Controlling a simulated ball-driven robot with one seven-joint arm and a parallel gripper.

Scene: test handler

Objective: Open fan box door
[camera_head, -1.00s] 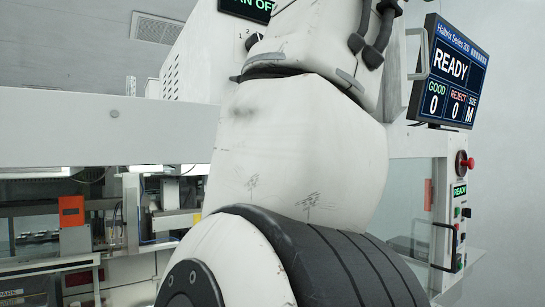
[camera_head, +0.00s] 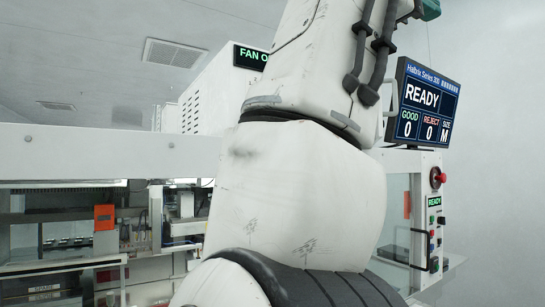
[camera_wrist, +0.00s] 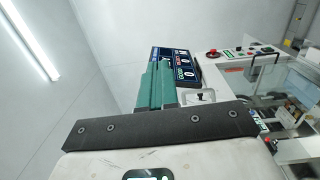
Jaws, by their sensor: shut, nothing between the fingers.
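The fan box (camera_head: 205,100) is a white vented cabinet on top of the machine in the head view. Its dark display (camera_head: 251,58) shows green letters starting "FAN O"; the rest is hidden behind my arm. I cannot make out its door or a handle. My gripper (camera_wrist: 158,72) shows in the wrist view as teal fingers, shut and empty, standing up in front of the status screen. Only a teal piece of it shows at the top right of the head view. The fan box is not clearly seen in the wrist view.
My white arm fills the middle of the head view. A status screen (camera_head: 422,103) reading READY stands at the right, above a panel with a red button (camera_head: 439,177). The screen also shows in the wrist view (camera_wrist: 183,70). A white machine beam (camera_head: 90,155) crosses the left.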

